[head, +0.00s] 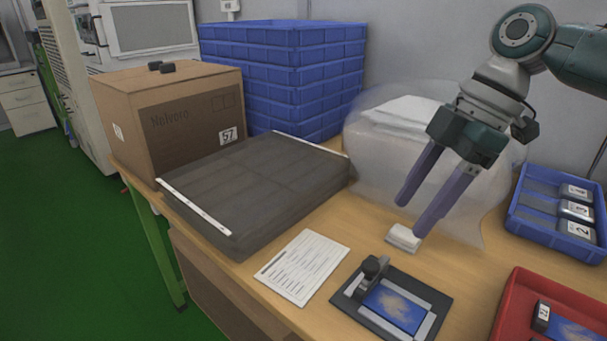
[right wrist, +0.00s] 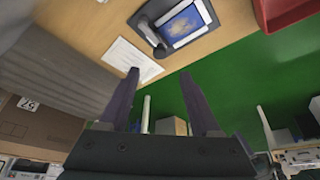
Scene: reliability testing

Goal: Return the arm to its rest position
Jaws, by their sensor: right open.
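My right gripper (head: 418,205) is open and empty, with its two purple fingers apart, above the back of the wooden table. It hangs in front of a clear plastic bag and just above a small white block on the table. Its fingers also show in the right wrist view (right wrist: 160,90), with nothing between them but the floor and distant things. My left gripper is in neither view.
A dark fixture (head: 432,297) with a blue plate and a paper sheet (head: 302,267) lie in front. A red tray (head: 507,297) and a blue tray (head: 524,219) are at right. A grey slab (head: 262,185), a cardboard box (head: 183,120) and blue crates (head: 285,75) stand left. The plastic bag (head: 372,150) is close behind the gripper.

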